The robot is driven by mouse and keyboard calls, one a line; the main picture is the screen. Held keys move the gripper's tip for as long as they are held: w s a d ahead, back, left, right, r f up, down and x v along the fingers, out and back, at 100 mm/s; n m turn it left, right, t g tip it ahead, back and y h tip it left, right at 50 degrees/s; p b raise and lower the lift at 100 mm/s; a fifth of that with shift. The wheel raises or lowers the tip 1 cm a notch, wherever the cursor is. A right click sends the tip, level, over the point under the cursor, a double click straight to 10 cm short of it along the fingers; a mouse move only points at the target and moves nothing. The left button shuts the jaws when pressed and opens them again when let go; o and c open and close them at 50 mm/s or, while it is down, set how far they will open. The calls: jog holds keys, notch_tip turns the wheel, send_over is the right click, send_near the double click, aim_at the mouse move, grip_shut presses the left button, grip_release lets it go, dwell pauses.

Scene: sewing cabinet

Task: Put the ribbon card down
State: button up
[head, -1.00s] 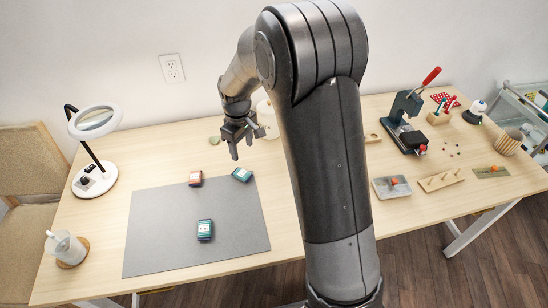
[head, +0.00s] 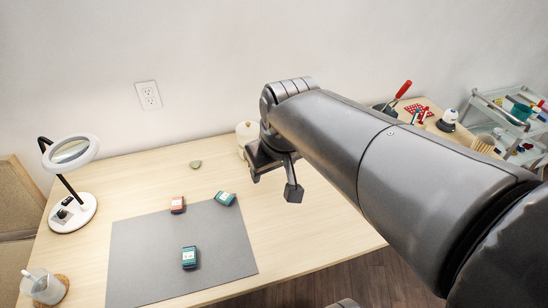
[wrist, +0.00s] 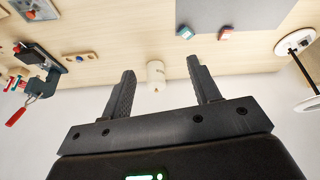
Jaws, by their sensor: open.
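A teal card (head: 189,257) is on the grey mat (head: 135,262).
A white cylinder (head: 244,134) stands behind my gripper, and a small green item (head: 195,164) lies nearby. A ring lamp (head: 70,152) and a cup (head: 42,287) are at the left. My arm hides much of the right side, where a red-handled press (wrist: 38,80) stands.

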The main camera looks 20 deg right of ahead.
jog(key=s+d+m+t, duration=0.1)
jog(key=s+m, duration=0.1)
jog(key=s, duration=0.4)
jog(key=shift+s+d+r, duration=0.15)
jog(key=shift+s, duration=0.15)
jog(key=shift+o, duration=0.4)
dwell(1.0)
